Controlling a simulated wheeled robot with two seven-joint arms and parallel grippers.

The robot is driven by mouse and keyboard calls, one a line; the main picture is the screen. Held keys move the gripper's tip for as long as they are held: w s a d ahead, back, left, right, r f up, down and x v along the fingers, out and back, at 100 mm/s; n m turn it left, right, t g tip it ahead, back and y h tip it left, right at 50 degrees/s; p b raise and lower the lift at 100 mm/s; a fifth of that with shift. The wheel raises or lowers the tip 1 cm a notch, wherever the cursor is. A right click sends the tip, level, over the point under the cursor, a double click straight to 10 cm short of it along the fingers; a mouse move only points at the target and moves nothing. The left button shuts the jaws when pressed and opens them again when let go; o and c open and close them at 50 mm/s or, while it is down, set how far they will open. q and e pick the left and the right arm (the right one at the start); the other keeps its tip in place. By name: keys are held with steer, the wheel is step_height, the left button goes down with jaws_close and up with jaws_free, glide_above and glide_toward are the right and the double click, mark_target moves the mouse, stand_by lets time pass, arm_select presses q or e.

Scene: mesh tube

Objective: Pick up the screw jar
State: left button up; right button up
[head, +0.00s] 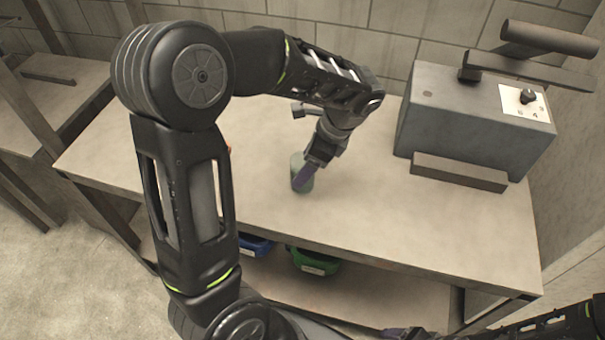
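A small greenish jar (296,161), which looks like the screw jar, stands upright on the workbench near its middle. My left arm reaches over the bench from the left, and my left gripper (304,177) points down at the jar. A dark purplish finger covers part of the jar's front. The other finger is hidden, so I cannot tell whether the gripper is closed on the jar or only around it. My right gripper (405,333) shows only partly at the bottom edge, away from the bench top, and its opening cannot be made out.
The workbench (400,225) is mostly bare right of the jar. A large grey machine (470,125) with a dial panel stands at the back right. A blue bin (256,246) and a green bin (314,262) sit on the shelf below. A block wall closes the back.

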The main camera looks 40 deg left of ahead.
arm_select(q)
steer(key=x, duration=0.4)
steer(key=shift+s+a+f, duration=0.1)
steer(key=shift+a+f, duration=0.1)
steer(key=shift+f, duration=0.15)
steer(key=shift+c, duration=0.2)
steer(key=c, duration=1.6)
steer(key=shift+o, duration=0.2)
step_height(320, 180, up, 10)
